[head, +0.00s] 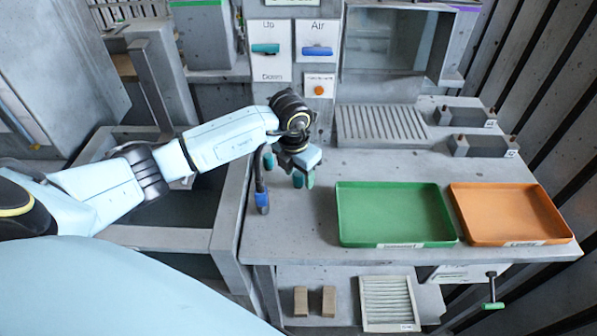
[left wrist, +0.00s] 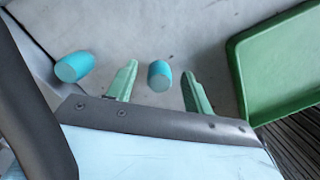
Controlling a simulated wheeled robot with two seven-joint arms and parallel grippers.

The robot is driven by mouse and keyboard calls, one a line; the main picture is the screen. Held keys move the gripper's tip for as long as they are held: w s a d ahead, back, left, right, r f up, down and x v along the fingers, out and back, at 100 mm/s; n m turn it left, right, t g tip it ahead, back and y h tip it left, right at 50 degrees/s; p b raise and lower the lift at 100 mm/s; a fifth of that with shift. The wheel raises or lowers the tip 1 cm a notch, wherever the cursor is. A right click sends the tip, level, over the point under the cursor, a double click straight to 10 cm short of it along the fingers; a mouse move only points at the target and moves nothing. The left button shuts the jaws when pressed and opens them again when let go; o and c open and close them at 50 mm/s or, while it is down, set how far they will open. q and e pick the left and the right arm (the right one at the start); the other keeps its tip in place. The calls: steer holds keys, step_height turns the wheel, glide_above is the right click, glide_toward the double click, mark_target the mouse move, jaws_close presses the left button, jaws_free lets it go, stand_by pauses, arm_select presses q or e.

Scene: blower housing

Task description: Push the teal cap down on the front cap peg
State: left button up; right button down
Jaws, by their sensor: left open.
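Two teal caps show in the left wrist view. One teal cap (left wrist: 159,75) stands between the fingers of my left gripper (left wrist: 158,88), with gaps on both sides. The other teal cap (left wrist: 72,67) is to the left, outside the fingers. In the head view, my left gripper (head: 303,182) points down low over the left end of the grey bench. One teal cap (head: 269,162) shows just left of it. The gripper is open, with green fingertips. No peg shows under either cap; I cannot tell how they are seated. My right gripper is out of view.
A green tray (head: 345,236) lies right of my left gripper, with an orange tray (head: 562,233) beyond it. A blue-tipped hose (head: 262,200) hangs at the bench's left edge. A slotted grey plate (head: 381,125) and two grey blocks with brown pegs (head: 482,146) stand behind.

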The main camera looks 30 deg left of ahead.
arm_select(q)
step_height(320, 180, up, 13)
steer(key=s, duration=0.1)
steer(key=shift+s+a+r, duration=0.15)
steer(key=shift+s+r, duration=0.05)
steer(key=shift+s, duration=0.1)
steer(key=shift+f, duration=0.1)
stand_by(0.4)
